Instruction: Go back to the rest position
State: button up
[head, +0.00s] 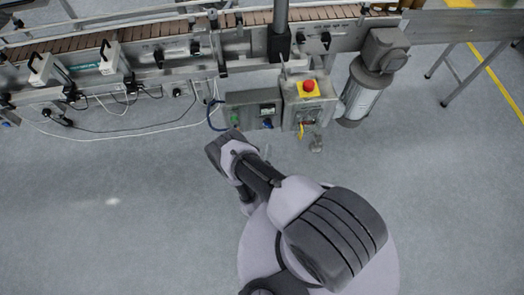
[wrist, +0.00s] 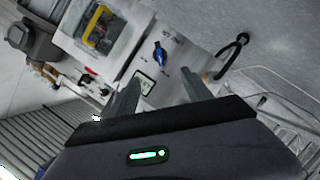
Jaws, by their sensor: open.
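My gripper (wrist: 163,80) shows in the wrist view with its two dark fingers spread apart and nothing between them. Behind the fingers is a pale control panel with a blue knob (wrist: 160,53) and a yellow-framed part (wrist: 103,30). In the head view my arm reaches up and left over the floor, its dark wrist end in front of the machine's control boxes. The fingers cannot be made out clearly there.
In the head view, a control box with a red button on yellow (head: 308,87) and a box with a small display (head: 267,109) hang on the conveyor (head: 150,32). A motor (head: 365,92) stands right of them. Grey floor (head: 100,220) is clear to the left.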

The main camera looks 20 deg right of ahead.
jog(key=shift+s+a+r, duration=0.1)
jog(key=shift+s+a, duration=0.1)
jog(key=shift+s, duration=0.2)
